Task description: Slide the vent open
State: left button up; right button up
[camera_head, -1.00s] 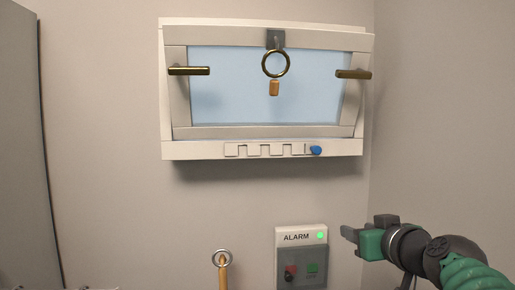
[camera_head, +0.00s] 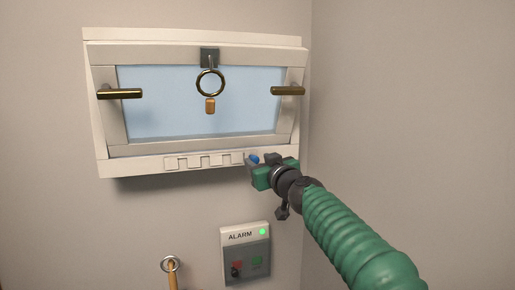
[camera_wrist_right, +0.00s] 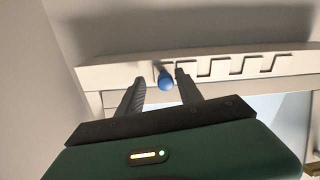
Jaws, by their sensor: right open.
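The vent (camera_head: 205,162) is a slotted strip along the white sill under the window. Its blue knob (camera_head: 254,159) sits at the strip's right end in the head view. My right gripper (camera_head: 258,164) is at the sill by the knob and partly hides it. In the right wrist view the gripper (camera_wrist_right: 160,88) is open, with the blue knob (camera_wrist_right: 166,82) between its two fingers, nearer the right one. I cannot tell whether a finger touches it. The vent slots (camera_wrist_right: 235,66) also show there, to the right of the knob. My left gripper is not in view.
The window (camera_head: 200,105) has two brass handles (camera_head: 119,93) and a ring with a tag (camera_head: 210,84) at its top. An alarm box (camera_head: 246,252) with a green light is on the wall below. A ringed pole (camera_head: 171,268) stands at the bottom.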

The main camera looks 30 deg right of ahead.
jog(key=shift+w, duration=0.7)
jog(key=shift+w+a, duration=0.1)
jog(key=shift+a, duration=0.35)
jog(key=c, duration=0.6)
jog(key=shift+d, duration=0.35)
grip_shut()
jog(key=shift+a+f, duration=0.15)
jog(key=shift+f, duration=0.05)
